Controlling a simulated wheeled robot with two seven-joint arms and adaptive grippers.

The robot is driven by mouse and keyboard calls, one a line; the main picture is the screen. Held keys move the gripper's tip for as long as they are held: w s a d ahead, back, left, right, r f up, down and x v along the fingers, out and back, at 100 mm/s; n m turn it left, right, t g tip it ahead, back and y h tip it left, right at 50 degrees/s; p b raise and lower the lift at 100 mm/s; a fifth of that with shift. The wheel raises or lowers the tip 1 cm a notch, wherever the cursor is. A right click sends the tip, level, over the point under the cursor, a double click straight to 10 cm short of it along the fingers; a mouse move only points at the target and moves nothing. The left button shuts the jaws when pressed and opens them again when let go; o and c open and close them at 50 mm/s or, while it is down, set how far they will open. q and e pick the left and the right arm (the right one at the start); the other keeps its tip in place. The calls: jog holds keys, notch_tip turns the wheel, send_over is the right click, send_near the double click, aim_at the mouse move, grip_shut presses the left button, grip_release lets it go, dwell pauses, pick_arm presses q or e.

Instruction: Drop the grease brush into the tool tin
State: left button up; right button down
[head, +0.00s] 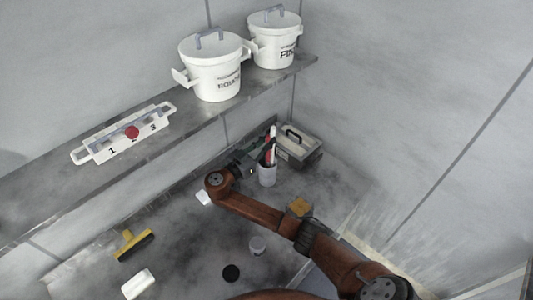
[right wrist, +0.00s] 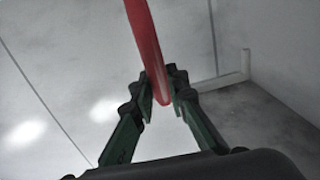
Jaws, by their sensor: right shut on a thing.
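The brush's bristles are not visible. My left gripper is not in view.
White pots (head: 213,72) stand on the shelf.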

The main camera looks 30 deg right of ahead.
jog(key=shift+f, duration=2.7)
jog(key=shift+f+b, duration=0.4)
jog(key=shift+b, duration=0.25)
jog(key=c, duration=2)
grip_release()
jog(key=shift+o, duration=0.5)
jog(key=shift+r, duration=0.1)
send_near(268, 152)
jog(key=shift+a, duration=0.9)
